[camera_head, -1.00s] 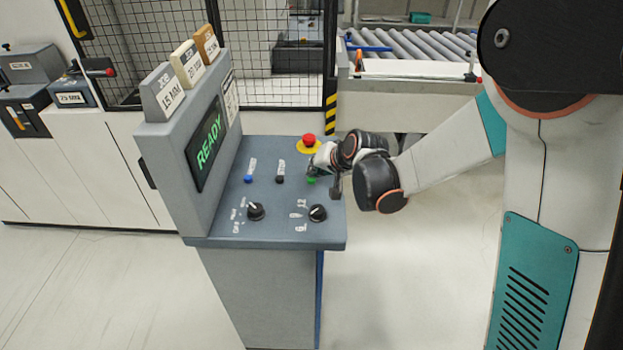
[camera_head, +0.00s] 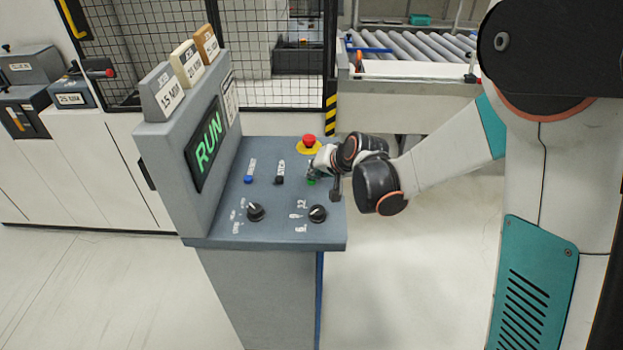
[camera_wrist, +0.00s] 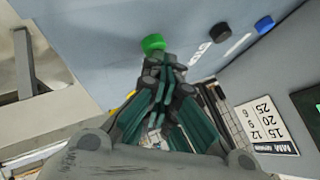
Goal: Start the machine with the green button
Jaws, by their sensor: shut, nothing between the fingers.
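The control panel (camera_head: 270,222) is a grey console with a screen (camera_head: 205,143) that reads "RUN" in green. The green button (camera_head: 311,182) is on the panel's right part, partly hidden by my gripper in the head view. It shows in the wrist view (camera_wrist: 153,43) just beyond my fingertips. My gripper (camera_wrist: 166,68) is shut and empty, its tips close to the green button. I cannot tell whether they touch it. In the head view my gripper (camera_head: 313,170) is small and partly hidden by the wrist.
A black button (camera_head: 279,180) and a blue button (camera_head: 248,179) lie left of the green one. A red emergency button (camera_head: 309,140) on yellow stands behind. Two black knobs, one at the front right (camera_head: 317,213), sit nearer. A roller conveyor (camera_head: 415,45) is behind.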

